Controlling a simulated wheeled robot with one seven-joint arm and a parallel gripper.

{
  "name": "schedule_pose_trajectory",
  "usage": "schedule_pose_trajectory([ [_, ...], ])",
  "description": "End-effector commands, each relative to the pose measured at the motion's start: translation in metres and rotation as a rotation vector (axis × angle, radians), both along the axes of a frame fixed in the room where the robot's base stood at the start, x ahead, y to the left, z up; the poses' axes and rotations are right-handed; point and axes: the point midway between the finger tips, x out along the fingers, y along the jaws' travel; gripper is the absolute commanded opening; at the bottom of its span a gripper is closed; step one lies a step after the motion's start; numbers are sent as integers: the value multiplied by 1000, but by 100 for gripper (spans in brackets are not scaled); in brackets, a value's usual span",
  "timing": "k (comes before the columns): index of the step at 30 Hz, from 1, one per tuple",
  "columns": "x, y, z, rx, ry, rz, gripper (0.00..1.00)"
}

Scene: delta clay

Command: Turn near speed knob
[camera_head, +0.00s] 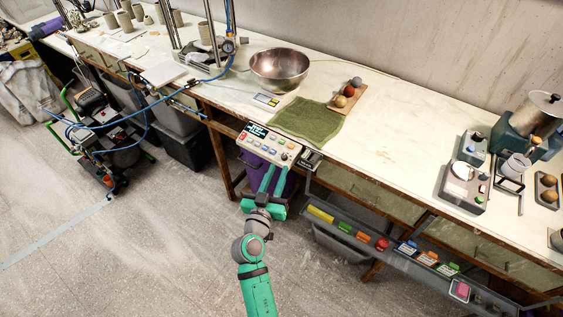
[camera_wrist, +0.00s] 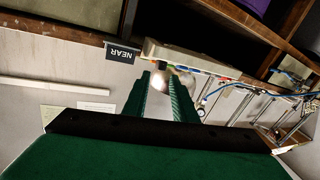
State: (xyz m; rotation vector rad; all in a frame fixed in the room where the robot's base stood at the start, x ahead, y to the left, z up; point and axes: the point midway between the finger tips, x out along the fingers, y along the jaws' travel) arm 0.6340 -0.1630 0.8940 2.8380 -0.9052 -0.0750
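A pale control panel (camera_head: 268,144) with a dark display and several coloured buttons stands at the table's front edge in the head view. A dark plate (camera_head: 311,159) is at its right end. In the wrist view a black plate (camera_wrist: 122,52) reads "NEAR", upside down, beside the panel's pale edge (camera_wrist: 195,60). My gripper (camera_head: 275,168) points at the panel's near right part. Its two green fingers are apart, also in the wrist view (camera_wrist: 161,76). A blurred pale rounded shape shows between the fingertips there. I cannot tell whether it is the knob or whether the fingers touch it.
A green cloth (camera_head: 305,121), a metal bowl (camera_head: 279,69) and a wooden board with balls (camera_head: 347,97) lie behind the panel. A grey rail tray (camera_head: 395,260) with coloured items hangs below the table's front, right of my arm.

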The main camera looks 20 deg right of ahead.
Motion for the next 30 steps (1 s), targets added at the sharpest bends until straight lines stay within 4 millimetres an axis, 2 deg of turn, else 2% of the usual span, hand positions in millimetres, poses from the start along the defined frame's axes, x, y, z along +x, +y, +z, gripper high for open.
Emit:
schedule_pose_trajectory([
  [3,17,-12,0,0,1,-1,25],
  [9,35,-24,0,0,0,0,25],
  [21,41,-27,-1,0,2,3,25],
  [22,41,-28,-1,0,2,3,22],
  [25,41,-27,-1,0,2,4,0],
  [27,42,-25,-1,0,2,5,0],
  [28,40,-32,-1,0,2,-3,0],
  [30,41,-26,-1,-1,3,4,0],
])
